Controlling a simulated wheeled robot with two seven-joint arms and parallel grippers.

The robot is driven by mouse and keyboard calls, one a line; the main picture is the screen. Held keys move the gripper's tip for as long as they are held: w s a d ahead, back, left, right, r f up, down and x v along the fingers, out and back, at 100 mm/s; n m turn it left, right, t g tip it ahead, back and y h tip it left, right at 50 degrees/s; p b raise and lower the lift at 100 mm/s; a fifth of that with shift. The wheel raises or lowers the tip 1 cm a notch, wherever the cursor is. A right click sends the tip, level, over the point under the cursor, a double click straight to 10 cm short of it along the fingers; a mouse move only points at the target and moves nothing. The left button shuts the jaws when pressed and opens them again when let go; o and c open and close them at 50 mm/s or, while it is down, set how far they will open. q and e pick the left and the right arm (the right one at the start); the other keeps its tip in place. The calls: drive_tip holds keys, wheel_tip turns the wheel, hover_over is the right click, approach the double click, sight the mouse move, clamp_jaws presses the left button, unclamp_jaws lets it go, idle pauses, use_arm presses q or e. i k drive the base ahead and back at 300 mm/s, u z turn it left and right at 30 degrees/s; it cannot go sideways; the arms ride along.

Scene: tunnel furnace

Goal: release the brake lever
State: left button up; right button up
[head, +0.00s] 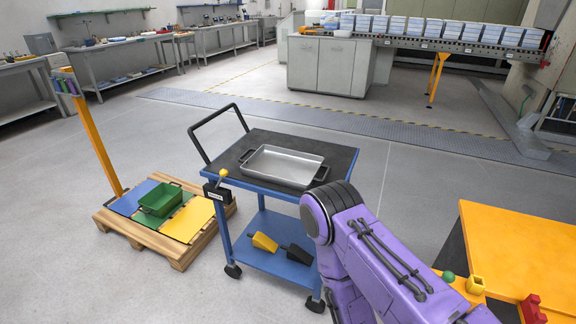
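The lever leans slightly to the right of upright. A purple arm of mine comes in from the bottom right and covers part of the cart's right side. Neither gripper shows in the head view. Nothing of mine touches the lever in this view.
A silver tray (283,168) sits on the cart top; yellow and black wedges (264,242) lie on its lower shelf. A pallet (176,252) with a green bin (160,200) stands left. An orange table (520,245) is at right. Floor behind the cart is clear.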

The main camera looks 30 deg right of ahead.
sight(223, 173)
drive_tip(key=z, duration=0.45)
drive_tip(key=k, duration=1.3)
drive_tip(key=u, duration=0.35)
drive_tip(key=i, duration=1)
drive_tip(key=z, duration=0.65)
drive_tip(key=i, duration=0.95)
drive_tip(key=z, duration=0.85)
